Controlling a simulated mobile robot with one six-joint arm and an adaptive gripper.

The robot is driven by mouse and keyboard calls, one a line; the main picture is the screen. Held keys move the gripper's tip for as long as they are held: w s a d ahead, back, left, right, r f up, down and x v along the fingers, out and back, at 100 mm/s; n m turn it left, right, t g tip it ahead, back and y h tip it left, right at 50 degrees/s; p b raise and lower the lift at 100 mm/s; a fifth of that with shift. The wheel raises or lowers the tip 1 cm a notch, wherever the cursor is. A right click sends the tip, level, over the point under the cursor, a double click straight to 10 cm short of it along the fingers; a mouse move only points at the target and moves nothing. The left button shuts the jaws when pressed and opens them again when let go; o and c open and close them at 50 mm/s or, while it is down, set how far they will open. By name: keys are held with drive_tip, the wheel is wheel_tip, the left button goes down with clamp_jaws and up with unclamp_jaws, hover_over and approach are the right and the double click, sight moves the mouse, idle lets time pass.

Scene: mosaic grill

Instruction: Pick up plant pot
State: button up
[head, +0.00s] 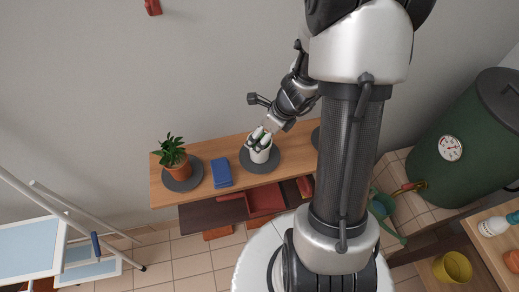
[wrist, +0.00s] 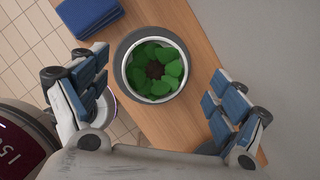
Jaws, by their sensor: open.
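A white pot (head: 260,156) stands upright on a round dark mat (head: 273,165) on the wooden shelf top. In the wrist view, the pot (wrist: 153,99) is seen from above, with round green leaves (wrist: 170,70) inside its rim. My gripper (head: 262,138) is at the pot's top in the head view and hides part of it. In the wrist view, my gripper (wrist: 160,78) is open, with one finger on each side of the pot and visible gaps between. A terracotta pot (head: 182,170) with a leafy plant stands on another dark mat further left.
A blue folded cloth (head: 221,173) lies between the two pots; it also shows in the wrist view (wrist: 88,14). A wooden shelf (head: 205,140) runs along the wall. A green barrel (head: 465,140) and a watering can (head: 382,207) are at right, a drying rack (head: 62,232) at left.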

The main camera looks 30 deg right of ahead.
sight(259, 140)
drive_tip(key=f+b, duration=0.1)
drive_tip(key=f, duration=0.1)
drive_tip(key=f+b, duration=0.1)
drive_tip(key=f, duration=0.1)
drive_tip(key=shift+w+a+f+b, duration=0.1)
drive_tip(key=shift+a+b, duration=0.2)
drive_tip(key=shift+a, duration=0.05)
drive_tip(key=shift+w+f, duration=0.25)
drive_tip(key=shift+f, duration=0.1)
drive_tip(key=shift+r, duration=0.1)
drive_tip(key=shift+c, duration=0.4)
drive_tip(key=c, duration=1.3)
